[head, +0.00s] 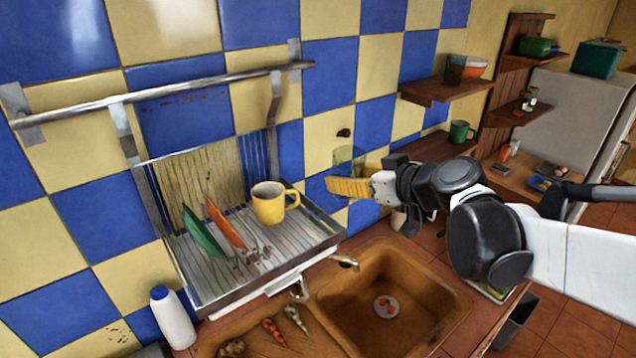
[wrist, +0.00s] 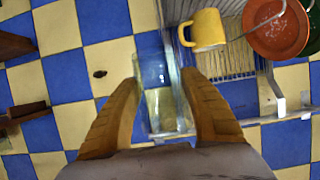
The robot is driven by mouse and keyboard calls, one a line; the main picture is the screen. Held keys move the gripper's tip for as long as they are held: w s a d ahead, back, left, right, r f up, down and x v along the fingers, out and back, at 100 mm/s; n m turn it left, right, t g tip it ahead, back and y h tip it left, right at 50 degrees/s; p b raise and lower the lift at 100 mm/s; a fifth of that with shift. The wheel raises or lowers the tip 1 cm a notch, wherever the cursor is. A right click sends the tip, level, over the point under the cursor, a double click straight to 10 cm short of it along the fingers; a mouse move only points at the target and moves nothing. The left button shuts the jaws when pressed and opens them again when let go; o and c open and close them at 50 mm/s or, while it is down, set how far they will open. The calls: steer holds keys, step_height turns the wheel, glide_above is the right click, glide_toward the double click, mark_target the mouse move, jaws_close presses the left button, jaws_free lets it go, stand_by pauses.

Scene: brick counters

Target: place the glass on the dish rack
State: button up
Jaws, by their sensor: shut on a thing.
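The glass is clear and see-through. In the head view the glass (head: 346,160) shows at the tips of my gripper (head: 348,186), to the right of the dish rack. In the wrist view the glass (wrist: 158,85) lies between the two yellow fingers of my gripper (wrist: 160,100), which is shut on it. The metal dish rack (head: 225,300) hangs on the tiled wall above the sink. It holds a yellow mug (head: 268,205), a green plate (head: 202,236) and an orange plate (head: 226,224). The wrist view shows the rack (wrist: 245,65) right of the glass, close beside it.
A brown sink (head: 440,290) is below, with a tap (head: 345,262) at its back. A white bottle (head: 172,318) stands left of it. Wooden shelves (head: 430,90) jut from the wall at right. The rack's front right part has bare room beside the mug.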

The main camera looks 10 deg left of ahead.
steer(key=a+f, duration=0.1)
steer(key=a, duration=0.1)
steer(key=s+a+f, duration=0.1)
steer(key=a+f, duration=0.1)
steer(key=a, duration=0.1)
steer(key=a+f, duration=0.2)
steer(key=a, duration=0.1)
steer(key=shift+s, duration=0.25)
step_height(320, 180, down, 4)
steer(key=shift+f+b, duration=0.1)
steer(key=shift+b, duration=0.45)
steer(key=o, duration=1.3)
steer(key=shift+c, duration=0.2)
